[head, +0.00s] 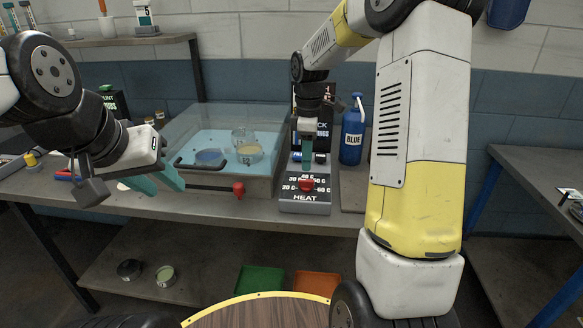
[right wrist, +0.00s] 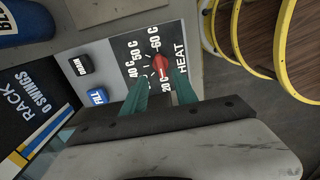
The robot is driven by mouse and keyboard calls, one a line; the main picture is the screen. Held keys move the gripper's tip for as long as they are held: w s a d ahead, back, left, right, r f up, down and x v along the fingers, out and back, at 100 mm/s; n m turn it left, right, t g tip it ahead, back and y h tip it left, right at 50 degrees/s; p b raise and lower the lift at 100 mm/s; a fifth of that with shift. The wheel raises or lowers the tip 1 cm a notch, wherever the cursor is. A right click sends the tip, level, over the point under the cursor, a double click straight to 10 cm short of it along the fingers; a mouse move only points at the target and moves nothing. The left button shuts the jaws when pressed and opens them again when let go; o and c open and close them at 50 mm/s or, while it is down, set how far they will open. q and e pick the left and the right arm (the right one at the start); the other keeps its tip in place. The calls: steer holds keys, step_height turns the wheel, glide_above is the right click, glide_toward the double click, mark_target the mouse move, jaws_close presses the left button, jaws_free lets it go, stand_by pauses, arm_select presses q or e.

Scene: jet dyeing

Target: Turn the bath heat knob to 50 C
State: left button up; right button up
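The red heat knob (head: 306,185) sits on the grey HEAT panel (head: 305,207) on the bench, with temperature labels around it. The knob (right wrist: 160,65) also shows in the right wrist view, with the 50 C label to its left; I cannot tell clearly which mark it points at. My right gripper (head: 307,150) reaches down above the panel. In the right wrist view its teal fingers (right wrist: 165,76) are apart, tips close to the knob on either side; contact is unclear. My left gripper (head: 160,181) is open and empty at the bench's front, left of the panel.
A blue bottle (head: 352,135) stands behind right. DRAIN (right wrist: 80,64) and FILL (right wrist: 97,96) buttons are near the knob.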

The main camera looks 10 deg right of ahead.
mark_target(306, 180)
step_height(306, 180, down, 7)
steer(key=shift+r, duration=0.1)
stand_by(0.3)
jaws_close()
